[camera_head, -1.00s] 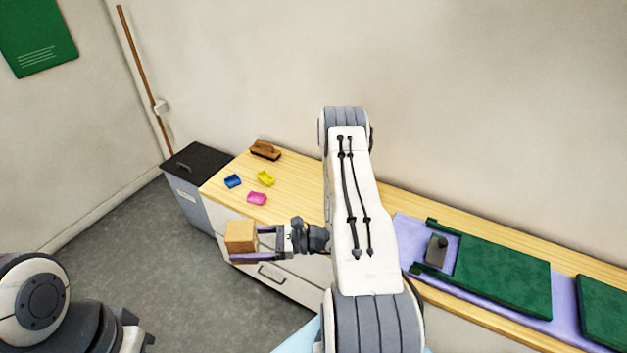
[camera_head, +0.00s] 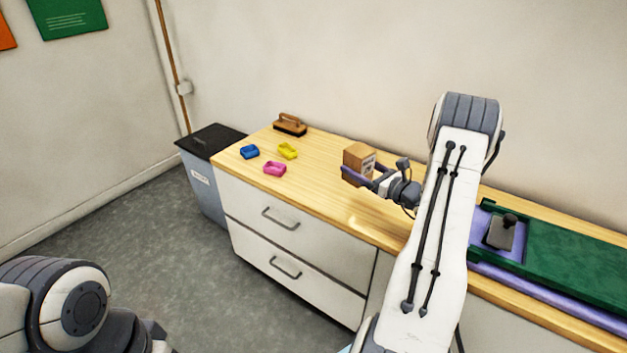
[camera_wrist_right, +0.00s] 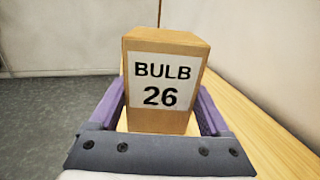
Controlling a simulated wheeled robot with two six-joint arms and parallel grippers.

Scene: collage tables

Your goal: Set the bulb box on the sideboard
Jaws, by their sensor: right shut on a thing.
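The bulb box (camera_head: 357,161) is a small brown carton. In the right wrist view the box (camera_wrist_right: 165,118) carries a white label reading "BULB 26". My right gripper (camera_head: 362,176) has its purple fingers on both sides of the box and is shut on it. The box is over the wooden top of the sideboard (camera_head: 318,188); I cannot tell whether it touches the top. The sideboard has white drawers with grey handles. Only part of my left arm shows at the lower left; its gripper is out of view.
Blue (camera_head: 249,152), yellow (camera_head: 288,150) and pink (camera_head: 275,168) small trays and a brown brush (camera_head: 290,124) sit on the sideboard's left part. A grey bin (camera_head: 203,180) stands at its left end. A green board (camera_head: 570,258) and a grey device (camera_head: 502,231) lie on the right.

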